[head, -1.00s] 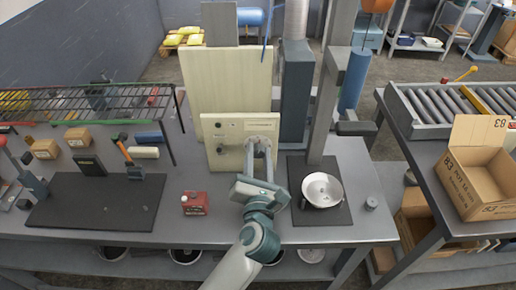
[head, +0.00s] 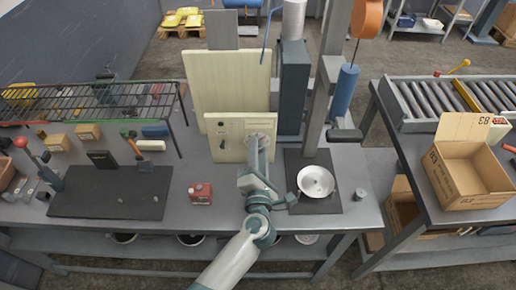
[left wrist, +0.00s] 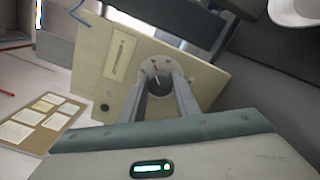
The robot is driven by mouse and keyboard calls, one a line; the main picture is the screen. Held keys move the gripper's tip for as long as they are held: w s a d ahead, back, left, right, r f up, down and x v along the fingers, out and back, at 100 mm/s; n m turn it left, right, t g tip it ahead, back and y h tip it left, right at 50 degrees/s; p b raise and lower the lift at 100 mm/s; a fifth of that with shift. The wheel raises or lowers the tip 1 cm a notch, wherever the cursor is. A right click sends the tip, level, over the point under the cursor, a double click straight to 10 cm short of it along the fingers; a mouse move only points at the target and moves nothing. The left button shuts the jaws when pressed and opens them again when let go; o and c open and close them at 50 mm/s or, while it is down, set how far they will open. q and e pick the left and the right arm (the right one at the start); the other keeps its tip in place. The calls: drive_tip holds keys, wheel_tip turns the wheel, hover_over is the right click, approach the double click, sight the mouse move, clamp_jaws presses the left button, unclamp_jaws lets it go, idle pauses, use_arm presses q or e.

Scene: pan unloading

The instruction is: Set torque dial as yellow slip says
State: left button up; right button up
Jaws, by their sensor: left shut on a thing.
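A cream control panel (head: 222,128) stands upright on the grey bench in the head view, and it also shows in the left wrist view (left wrist: 98,82). The torque dial (left wrist: 158,78), a round grey dial with a small red mark, is on the panel's right part. My left gripper (left wrist: 162,86) is shut on the dial, one finger on each side. In the head view the left gripper (head: 261,140) covers most of the dial. A board of pale paper slips (left wrist: 38,122) lies left in the wrist view; their writing is too small to read. My right gripper is not in view.
A red box (head: 200,193) sits left of my arm, and a silver bowl (head: 316,181) on a dark mat stands right of it. A wire rack (head: 85,100) and a black mat (head: 110,195) fill the bench's left. An open carton (head: 465,175) is far right.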

use_arm(q)
drive_tip(key=o, duration=1)
drive_tip(key=shift+d, duration=0.1)
drive_tip(key=shift+o, duration=0.2)
drive_tip(key=s+b, duration=0.5)
drive_tip(key=s, duration=1.2)
drive_tip(key=shift+s, duration=0.2)
